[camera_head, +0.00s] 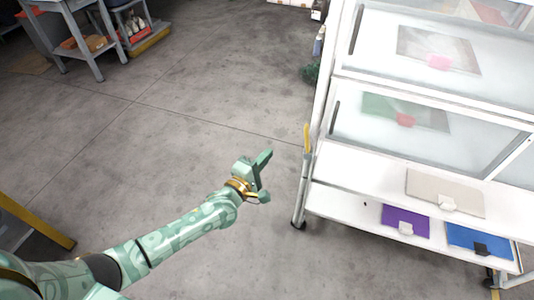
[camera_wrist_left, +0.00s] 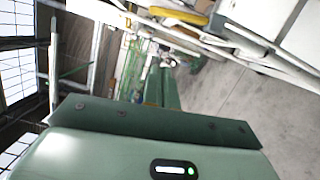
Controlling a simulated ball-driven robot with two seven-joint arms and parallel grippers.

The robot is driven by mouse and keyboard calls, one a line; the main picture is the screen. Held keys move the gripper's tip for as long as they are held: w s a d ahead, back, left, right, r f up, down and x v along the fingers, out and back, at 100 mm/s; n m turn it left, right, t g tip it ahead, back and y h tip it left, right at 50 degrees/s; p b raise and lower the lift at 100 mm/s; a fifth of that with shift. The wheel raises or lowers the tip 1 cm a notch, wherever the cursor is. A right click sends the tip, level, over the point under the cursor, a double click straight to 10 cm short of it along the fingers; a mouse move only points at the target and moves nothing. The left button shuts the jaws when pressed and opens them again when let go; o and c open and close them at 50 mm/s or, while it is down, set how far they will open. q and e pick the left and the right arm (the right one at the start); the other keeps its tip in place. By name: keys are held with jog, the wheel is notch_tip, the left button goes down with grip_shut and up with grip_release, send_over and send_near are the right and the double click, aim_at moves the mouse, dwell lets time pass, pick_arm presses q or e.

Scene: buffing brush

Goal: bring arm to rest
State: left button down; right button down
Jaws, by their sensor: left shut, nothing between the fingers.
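My left arm reaches in from the lower left in the head view, over bare floor. Its green gripper (camera_head: 262,172) is shut and empty, a little left of the white shelf rack. In the left wrist view the gripper's green body fills the lower part, and the fingers (camera_wrist_left: 168,65) point away from the camera. My right gripper is in neither view.
The white shelf rack (camera_head: 316,160) stands at right, with clear sliding panels and mats bearing small blocks, among them a purple mat (camera_head: 400,218) and a blue mat (camera_head: 468,238). A grey workbench (camera_head: 75,30) stands far left. Concrete floor (camera_head: 200,90) between is clear.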

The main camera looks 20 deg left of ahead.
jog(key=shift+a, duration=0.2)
